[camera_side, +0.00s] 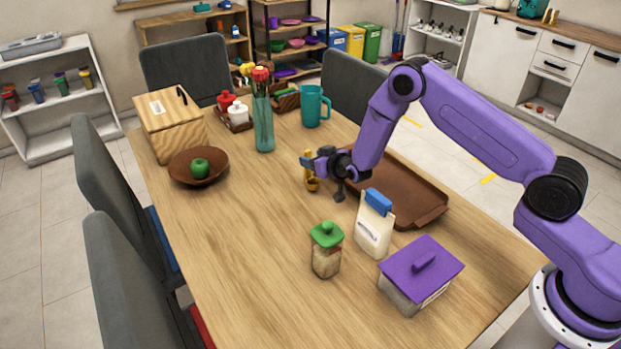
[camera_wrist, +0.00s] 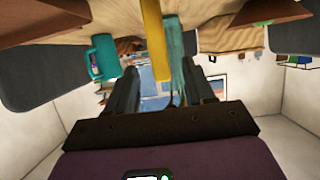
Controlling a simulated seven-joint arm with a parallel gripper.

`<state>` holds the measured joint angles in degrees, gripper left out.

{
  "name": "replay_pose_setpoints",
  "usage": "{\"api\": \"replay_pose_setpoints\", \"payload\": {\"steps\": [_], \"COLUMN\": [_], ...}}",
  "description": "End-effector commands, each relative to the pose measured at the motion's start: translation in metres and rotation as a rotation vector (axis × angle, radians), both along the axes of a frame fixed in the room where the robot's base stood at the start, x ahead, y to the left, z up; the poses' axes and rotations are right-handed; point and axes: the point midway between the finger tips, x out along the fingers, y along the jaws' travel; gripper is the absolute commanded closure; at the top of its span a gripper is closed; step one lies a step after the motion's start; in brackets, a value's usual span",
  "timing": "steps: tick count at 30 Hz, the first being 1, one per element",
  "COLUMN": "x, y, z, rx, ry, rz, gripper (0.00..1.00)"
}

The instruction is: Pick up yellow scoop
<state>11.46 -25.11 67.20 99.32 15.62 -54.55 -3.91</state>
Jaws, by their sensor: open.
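The yellow scoop (camera_side: 312,184) shows in the side view just left of my gripper (camera_side: 322,166), with its handle upright and its bowl low. In the wrist view, a yellow strip of the scoop (camera_wrist: 152,45) runs down between the two dark fingers of my gripper (camera_wrist: 159,72). The fingers are apart, with a gap visible on each side of the strip. I cannot tell whether either finger touches the scoop, or whether the bowl rests on the table.
A brown tray (camera_side: 424,216) lies right of my gripper. A white bag with a blue clip (camera_side: 373,230), a green-lidded jar (camera_side: 326,258) and a purple-lidded container (camera_side: 405,290) stand nearer. A glass bottle (camera_side: 263,128) and teal mug (camera_side: 312,108) stand behind. The table's left front is clear.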

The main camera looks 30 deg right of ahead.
Motion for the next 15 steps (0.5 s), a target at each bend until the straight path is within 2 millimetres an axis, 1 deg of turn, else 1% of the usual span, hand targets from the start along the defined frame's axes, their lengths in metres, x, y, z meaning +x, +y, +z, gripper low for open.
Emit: {"api": "replay_pose_setpoints", "payload": {"steps": [5,12,15], "x": [0.011,0.037,0.045], "y": [0.000,0.000,0.000], "z": [-0.005,-0.015,-0.019], "rx": [0.000,0.001,0.000], "ry": [0.000,0.000,0.000], "rz": [0.000,0.000,0.000], "gripper": [0.47,0.47,0.47]}}
